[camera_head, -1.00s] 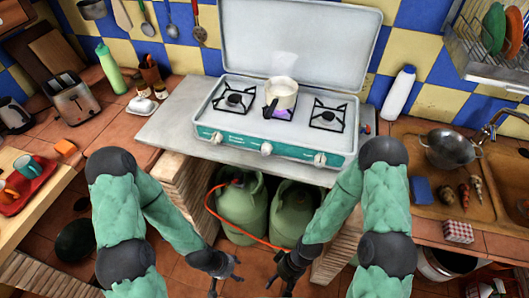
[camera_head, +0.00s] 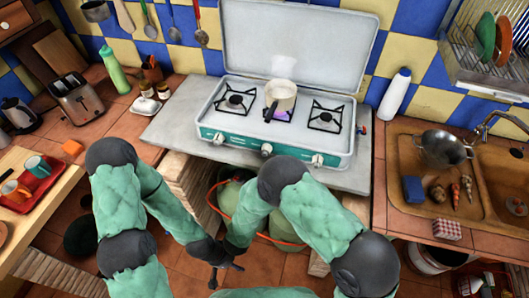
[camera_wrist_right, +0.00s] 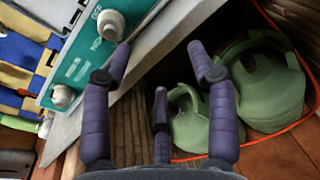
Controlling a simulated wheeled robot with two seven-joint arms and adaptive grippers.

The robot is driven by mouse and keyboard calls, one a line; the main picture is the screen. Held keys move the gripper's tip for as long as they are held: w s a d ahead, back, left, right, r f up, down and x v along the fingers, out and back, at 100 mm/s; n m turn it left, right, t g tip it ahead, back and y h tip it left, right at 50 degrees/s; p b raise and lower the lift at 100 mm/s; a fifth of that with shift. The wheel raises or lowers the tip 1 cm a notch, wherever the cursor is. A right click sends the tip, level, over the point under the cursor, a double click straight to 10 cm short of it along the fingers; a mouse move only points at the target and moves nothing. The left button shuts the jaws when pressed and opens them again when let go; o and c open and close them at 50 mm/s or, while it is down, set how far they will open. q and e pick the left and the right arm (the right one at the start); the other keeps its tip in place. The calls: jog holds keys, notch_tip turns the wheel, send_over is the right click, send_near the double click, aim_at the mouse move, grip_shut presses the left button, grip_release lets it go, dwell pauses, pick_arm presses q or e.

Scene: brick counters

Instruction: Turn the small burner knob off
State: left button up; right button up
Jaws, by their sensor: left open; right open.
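The white and teal gas stove (camera_head: 240,142) has a left knob (camera_head: 219,137), a middle knob (camera_head: 266,150) and a right knob (camera_head: 317,160) on its front. A purple-blue flame (camera_head: 283,114) glows under a pot (camera_head: 281,95) on the middle burner. I cannot tell which knob serves the small burner. My left gripper (camera_head: 226,268) is open and empty, low in front of the stove. My right gripper (camera_wrist_right: 158,62) is open and empty below the stove front; in its wrist view one knob (camera_wrist_right: 110,24) lies beyond the left finger and another (camera_wrist_right: 62,96) farther left.
Green gas bottles (camera_wrist_right: 265,85) with an orange hose stand under the counter slab (camera_head: 180,125). A brick support (camera_head: 200,183) stands left of them. The sink (camera_head: 410,150) is at right, a white bottle (camera_head: 394,95) beside the stove, and a toaster (camera_head: 77,97) at left.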

aim_at(265, 155)
jog(key=w+a+r+n+t+y, duration=0.1)
jog(key=a+r+t, duration=0.1)
jog(key=a+r, duration=0.2)
jog(key=b+x, duration=0.1)
jog(key=x, duration=0.9)
jog(key=shift+w+d+f, duration=0.15)
jog(key=shift+w+d, duration=0.05)
jog(key=c, duration=1.1)
